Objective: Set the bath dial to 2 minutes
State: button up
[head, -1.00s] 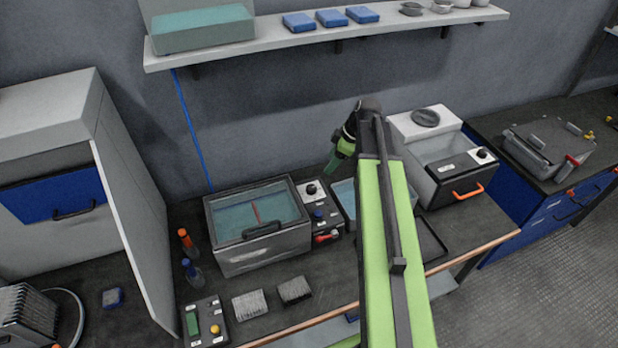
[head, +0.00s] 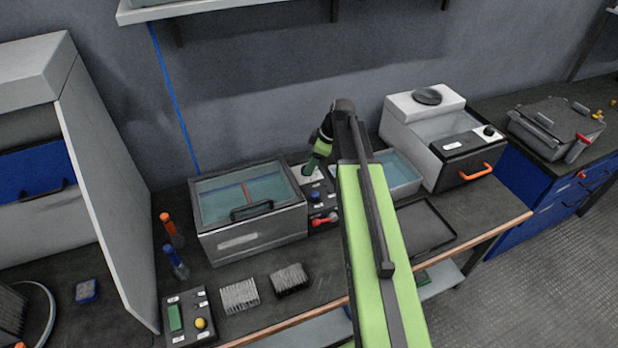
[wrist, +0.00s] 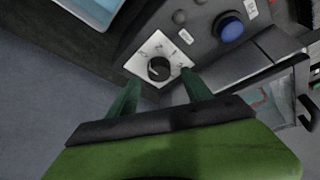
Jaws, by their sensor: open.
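The bath dial (wrist: 159,69) is a round black knob on a white marked plate (wrist: 146,53), seen in the wrist view. Its marks are too small to read surely. In the head view the dial is hidden behind my gripper, at the top of the control panel (head: 327,196) right of the glass-lidded bath (head: 249,204). My gripper (wrist: 162,92) is open and empty. Its two green fingers point toward the dial, one to each side of it in the wrist view, with the tips seeming short of the knob. My gripper also shows in the head view (head: 312,170).
A blue button (wrist: 231,29) sits beside the dial plate; it also shows with a red knob (head: 332,217) below it in the head view. An open water tray (head: 401,172) stands right of the panel. The wall is close behind.

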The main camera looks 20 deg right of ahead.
jog(key=b+x, duration=0.1)
jog(key=x, duration=0.2)
grip_shut()
dwell(0.4)
